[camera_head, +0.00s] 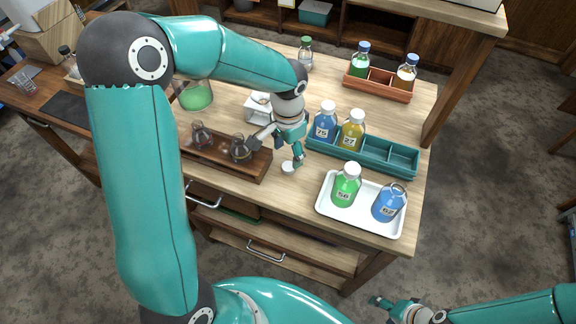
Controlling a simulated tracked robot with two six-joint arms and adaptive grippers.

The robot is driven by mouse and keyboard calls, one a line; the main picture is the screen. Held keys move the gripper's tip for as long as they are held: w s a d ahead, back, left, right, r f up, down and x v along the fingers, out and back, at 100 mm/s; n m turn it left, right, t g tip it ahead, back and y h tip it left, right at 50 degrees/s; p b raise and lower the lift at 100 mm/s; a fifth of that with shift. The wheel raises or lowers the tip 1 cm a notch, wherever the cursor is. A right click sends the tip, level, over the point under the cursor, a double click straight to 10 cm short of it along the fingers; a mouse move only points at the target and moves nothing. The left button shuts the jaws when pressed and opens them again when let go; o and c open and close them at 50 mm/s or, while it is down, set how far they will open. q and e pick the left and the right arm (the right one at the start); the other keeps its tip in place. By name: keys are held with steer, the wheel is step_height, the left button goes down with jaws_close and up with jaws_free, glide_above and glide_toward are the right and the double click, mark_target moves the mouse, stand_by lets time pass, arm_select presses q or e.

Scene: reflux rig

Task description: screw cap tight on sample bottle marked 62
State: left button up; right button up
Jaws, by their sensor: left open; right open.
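The sample bottle marked 62 (388,205) is blue and stands upright at the right of the white tray (336,217). Its neck shows no white lid. A small white cap (289,168) lies on the wooden table, left of the tray. My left gripper (290,153) is open, pointing down just above and beside the cap. I cannot tell whether a finger touches it. My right gripper (379,302) is open and empty, low in the picture, in front of the table and away from the bottles.
A green bottle marked 56 (345,187) shares the tray. A teal rack (399,158) behind holds bottles 75 (325,122) and 27 (351,131). A wooden rack (223,161) with dark flasks stands left of my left gripper. An orange rack (378,90) is at the back right.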

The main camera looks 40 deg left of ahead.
mark_target(289, 166)
arm_select(q)
steer(key=shift+f, duration=0.1)
steer(key=f, duration=0.2)
steer(key=f+p, duration=0.1)
steer(key=f, duration=0.2)
steer(key=shift+s+d, duration=0.1)
steer(key=shift+d, duration=0.1)
steer(key=c, duration=0.8)
